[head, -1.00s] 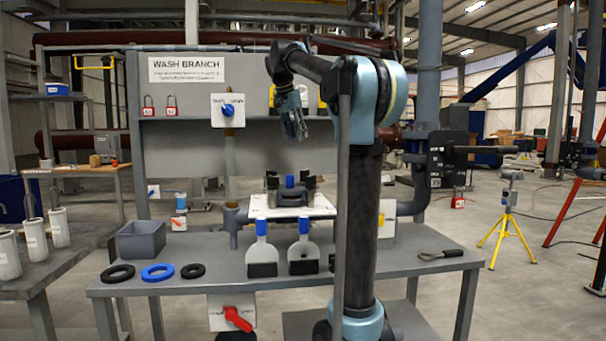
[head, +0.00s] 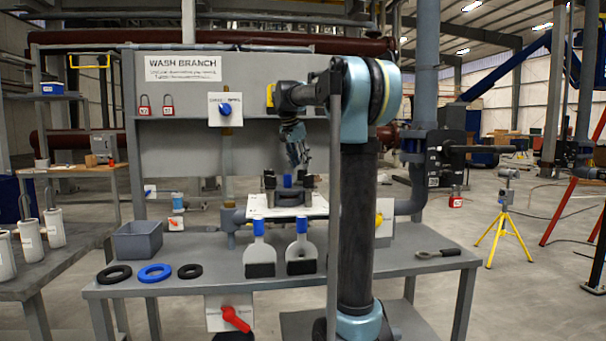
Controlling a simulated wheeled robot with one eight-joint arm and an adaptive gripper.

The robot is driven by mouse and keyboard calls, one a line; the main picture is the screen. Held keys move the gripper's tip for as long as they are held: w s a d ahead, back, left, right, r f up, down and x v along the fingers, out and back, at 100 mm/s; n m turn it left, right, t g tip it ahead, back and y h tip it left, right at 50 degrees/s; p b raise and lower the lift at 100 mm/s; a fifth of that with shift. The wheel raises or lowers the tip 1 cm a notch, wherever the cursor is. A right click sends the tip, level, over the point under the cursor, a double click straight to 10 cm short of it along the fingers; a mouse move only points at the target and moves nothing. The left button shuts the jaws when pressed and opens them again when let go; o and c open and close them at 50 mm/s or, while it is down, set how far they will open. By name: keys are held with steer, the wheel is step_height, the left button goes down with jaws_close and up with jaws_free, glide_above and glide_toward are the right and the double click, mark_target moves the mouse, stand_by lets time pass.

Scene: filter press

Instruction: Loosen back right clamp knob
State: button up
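The filter press is a dark round housing (head: 288,197) with a blue piece (head: 287,181) on top. Front and back knobs overlap at this size, so I cannot separate the back right one clearly. My gripper (head: 300,163) points down just above the right side of the press, seemingly apart from the knobs. Its fingers look spread and empty, though small and dark.
A grey bin (head: 137,240) and three rings (head: 155,273) lie to the left. A wrench-like tool (head: 437,253) lies at right. The back panel (head: 190,150) rises behind.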

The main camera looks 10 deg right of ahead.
mark_target(302, 170)
steer(key=shift+x, duration=2.2)
steer(key=c, duration=0.8)
